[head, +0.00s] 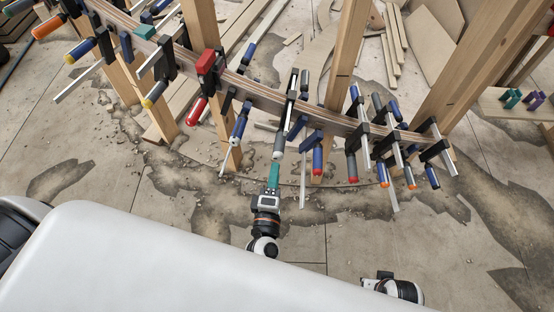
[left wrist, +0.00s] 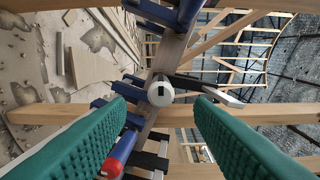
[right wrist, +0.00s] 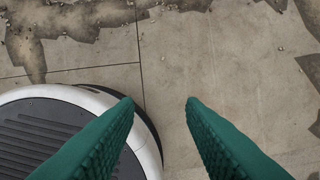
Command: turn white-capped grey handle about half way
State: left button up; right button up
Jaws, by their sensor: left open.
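The white-capped grey handle (head: 278,151) hangs from a clamp on the curved wooden stringer (head: 262,88) in the head view. In the left wrist view its white cap (left wrist: 160,93) faces the camera, between the two finger lines and beyond the tips. My left gripper (head: 274,167) is just below the handle in the head view. Its green ribbed fingers are spread wide, with no finger seen touching the handle. My right gripper (right wrist: 162,104) is open and empty, pointing down over bare floor.
Clamps with blue, red and orange handles crowd the stringer on both sides. A blue handle with a red end (left wrist: 119,154) is near the left finger in the left wrist view. Wooden posts (head: 347,55) stand behind.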

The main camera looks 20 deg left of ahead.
pick_arm(q)
jog(key=shift+s+d, duration=0.15)
jog(key=shift+s, duration=0.55)
pick_arm(e)
jog(key=shift+f, duration=0.1)
pick_arm(q)
jog(key=shift+s, duration=0.1)
jog(key=s, duration=0.3)
jog(key=shift+d, duration=0.3)
pick_arm(e)
jog(key=shift+s+f, duration=0.1)
jog(key=shift+f, duration=0.75)
jog(key=shift+r, duration=0.1)
jog(key=shift+s, duration=0.1)
